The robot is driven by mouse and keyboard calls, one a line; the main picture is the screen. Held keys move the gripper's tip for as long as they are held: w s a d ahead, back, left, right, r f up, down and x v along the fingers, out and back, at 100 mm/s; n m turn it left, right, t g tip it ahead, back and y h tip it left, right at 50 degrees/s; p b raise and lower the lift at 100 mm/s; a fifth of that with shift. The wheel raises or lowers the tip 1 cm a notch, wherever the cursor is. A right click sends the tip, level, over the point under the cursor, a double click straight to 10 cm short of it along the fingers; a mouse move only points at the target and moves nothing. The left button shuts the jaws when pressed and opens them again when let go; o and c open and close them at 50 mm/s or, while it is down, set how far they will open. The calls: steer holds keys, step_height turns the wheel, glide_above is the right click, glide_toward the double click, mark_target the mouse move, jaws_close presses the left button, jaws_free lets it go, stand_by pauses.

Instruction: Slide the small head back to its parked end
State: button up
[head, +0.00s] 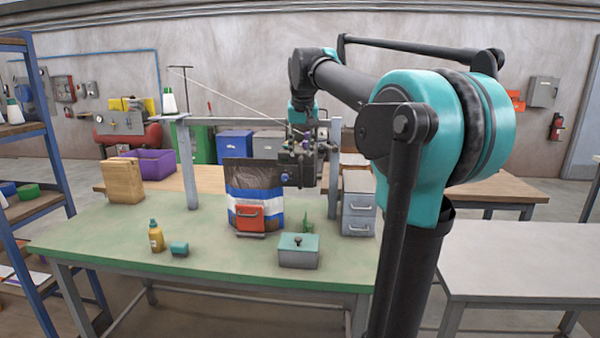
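The small head (300,168) is a dark block with a blue knob, hanging from a grey crossrail (236,121) toward its right end, near the right post. A pale thread runs down to it from a thin stand at upper left. My gripper (299,134) is at the top of the head, in front of the rail. Its fingers are small and dark against the head, so I cannot tell whether they touch or grip it.
The rail's left post (187,165) stands near a wooden block (123,181). The bench's front middle is clear.

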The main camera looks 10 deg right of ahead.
mark_target(300, 165)
steer(key=x, duration=0.9)
steer(key=shift+w+f, duration=0.15)
steer(key=shift+f, duration=0.25)
jaws_close()
